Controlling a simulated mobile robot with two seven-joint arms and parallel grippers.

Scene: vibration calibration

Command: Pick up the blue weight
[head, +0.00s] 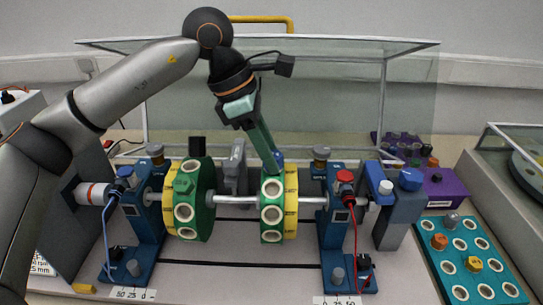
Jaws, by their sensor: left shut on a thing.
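My left gripper (274,165) reaches down from above to the top of the right rotor disc (272,212), which is green and yellow. It is shut on the blue weight (280,156), a small blue piece showing at the fingertips against the top of that disc. The fingers hide most of the weight, and I cannot tell whether it touches the disc. My right gripper is not in view.
A second disc (188,205) sits left on the same shaft (236,199). Blue stands (335,235) carry the shaft ends. A teal tray (497,289) with several weights lies at the right, a purple tray (447,190) behind it. A clear guard (330,75) stands behind.

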